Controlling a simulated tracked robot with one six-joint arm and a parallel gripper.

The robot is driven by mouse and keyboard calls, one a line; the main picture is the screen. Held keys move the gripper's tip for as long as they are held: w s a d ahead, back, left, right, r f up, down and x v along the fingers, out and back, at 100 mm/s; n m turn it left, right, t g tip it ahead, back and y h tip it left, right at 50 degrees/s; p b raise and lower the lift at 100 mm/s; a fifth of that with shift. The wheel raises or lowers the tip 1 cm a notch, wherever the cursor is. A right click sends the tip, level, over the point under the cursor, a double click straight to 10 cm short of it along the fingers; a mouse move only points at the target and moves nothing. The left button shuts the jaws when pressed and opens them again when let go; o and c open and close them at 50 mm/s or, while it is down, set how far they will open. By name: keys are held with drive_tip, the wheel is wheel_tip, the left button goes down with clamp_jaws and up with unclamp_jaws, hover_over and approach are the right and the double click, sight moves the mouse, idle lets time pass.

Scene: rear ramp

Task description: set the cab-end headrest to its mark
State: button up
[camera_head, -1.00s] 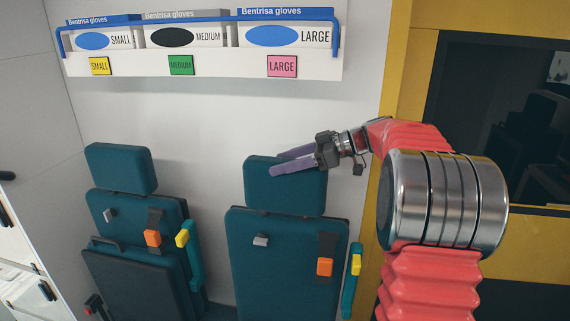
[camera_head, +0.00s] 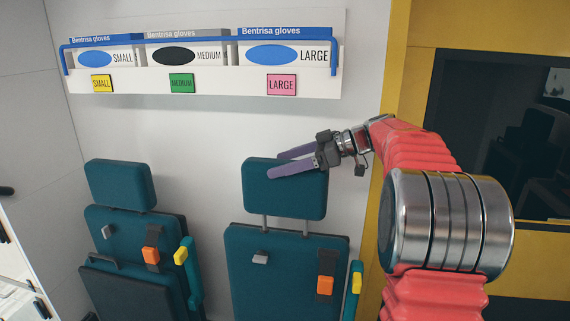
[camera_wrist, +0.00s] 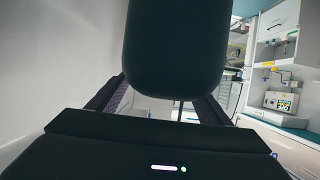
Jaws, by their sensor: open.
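Two teal seats stand against the wall, each with a headrest. The right seat's headrest (camera_head: 285,195) sits raised on two thin metal posts (camera_head: 264,222), with a gap above its backrest (camera_head: 283,275). The left seat's headrest (camera_head: 121,185) sits low on its backrest. No label tells which is the cab-end one. My gripper (camera_head: 276,163) is open at the top of the right headrest. In the wrist view that headrest (camera_wrist: 177,50) fills the upper middle, between my two purple fingers (camera_wrist: 157,103). I cannot make out a height mark.
A glove rack (camera_head: 205,80) with small, medium and large boxes hangs on the wall above. A yellow frame (camera_head: 398,90) and a dark window are at the right. Orange buckles (camera_head: 325,285) and yellow-tipped armrests (camera_head: 181,256) are on the seats. The wall between rack and headrests is clear.

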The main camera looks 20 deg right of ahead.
drive_tip(key=v, duration=1.3)
drive_tip(key=shift+s+d, duration=0.3)
